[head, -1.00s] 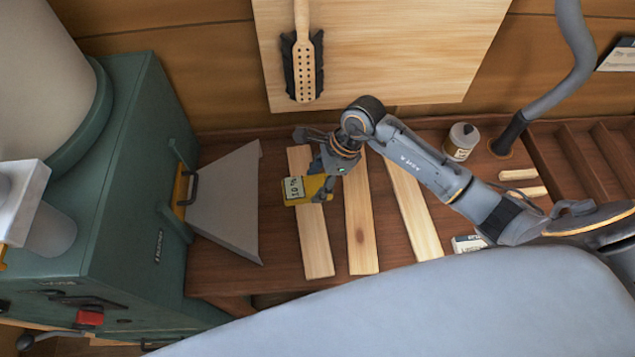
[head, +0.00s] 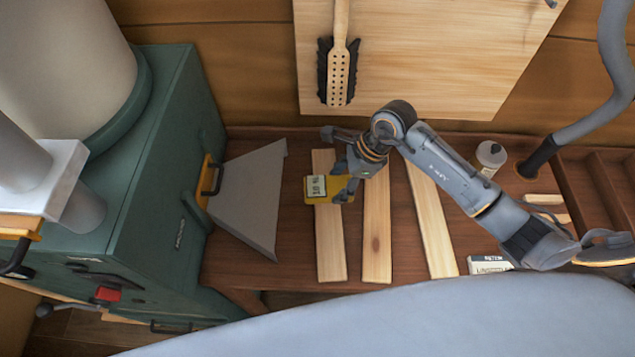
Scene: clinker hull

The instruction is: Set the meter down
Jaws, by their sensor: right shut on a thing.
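The meter (head: 316,187) is a small yellow block with a pale display that shows dark digits. My right gripper (head: 342,190) is shut on it at its right side. The meter is over the left end of the row of pale wooden strips on the brown bench. I cannot tell whether it touches the strip below or hangs above it. My left gripper is not in view.
Pale strips (head: 376,240) lie on the bench (head: 228,262). A grey sloped chute (head: 245,200) juts from the green machine (head: 165,130) at left. A white bottle (head: 490,157) and a labelled box (head: 490,265) are at right. A brush (head: 338,75) hangs behind.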

